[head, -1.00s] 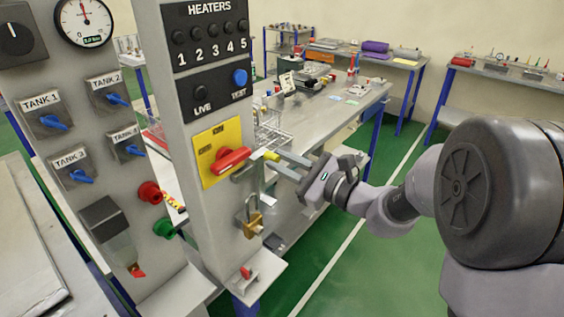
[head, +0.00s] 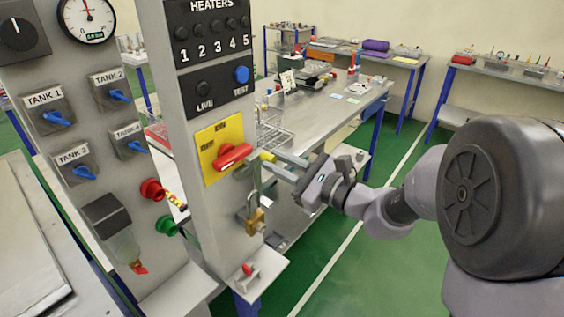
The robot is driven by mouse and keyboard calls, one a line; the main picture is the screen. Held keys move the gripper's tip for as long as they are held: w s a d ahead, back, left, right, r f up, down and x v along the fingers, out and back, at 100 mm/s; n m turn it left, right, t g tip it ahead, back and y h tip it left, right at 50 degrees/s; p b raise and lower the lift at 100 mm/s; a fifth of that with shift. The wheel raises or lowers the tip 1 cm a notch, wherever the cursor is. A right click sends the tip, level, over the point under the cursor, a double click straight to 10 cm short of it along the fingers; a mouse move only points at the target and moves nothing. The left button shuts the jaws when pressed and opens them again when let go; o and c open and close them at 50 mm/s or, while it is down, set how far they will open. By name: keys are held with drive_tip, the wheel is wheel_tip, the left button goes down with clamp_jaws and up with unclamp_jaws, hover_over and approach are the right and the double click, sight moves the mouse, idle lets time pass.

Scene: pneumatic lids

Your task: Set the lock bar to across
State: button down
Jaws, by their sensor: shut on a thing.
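The red switch handle (head: 232,157) lies on a yellow plate (head: 211,139) on the grey post, tilted up to the right. Beside its lower right is a small grey bar (head: 256,178), which I take for the lock bar, with a yellow knob (head: 267,156) at its upper end. My gripper (head: 271,161) reaches in from the right, its fingers shut on the yellow knob. The exact contact is small and partly hidden. A brass padlock (head: 255,221) hangs on the post below the bar, apart from my gripper.
The grey post (head: 218,220) also carries the heater panel (head: 207,30) above and a small red-topped part (head: 247,270) at its foot. The tank panel (head: 75,132) stands to the left. A workbench (head: 335,112) with a wire basket stands behind my gripper.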

sight(252, 163)
drive_tip(key=s+a, duration=0.2)
drive_tip(key=shift+s+a, duration=0.1)
drive_tip(key=shift+s, duration=0.3)
drive_tip(key=shift+w+f, duration=0.1)
drive_tip(key=c, duration=1.7)
unclamp_jaws()
drive_tip(key=o, duration=0.4)
drive_tip(key=shift+s, duration=0.2)
drive_tip(key=shift+w, duration=0.1)
drive_tip(key=p+v, duration=0.1)
drive_tip(key=v, duration=1.6)
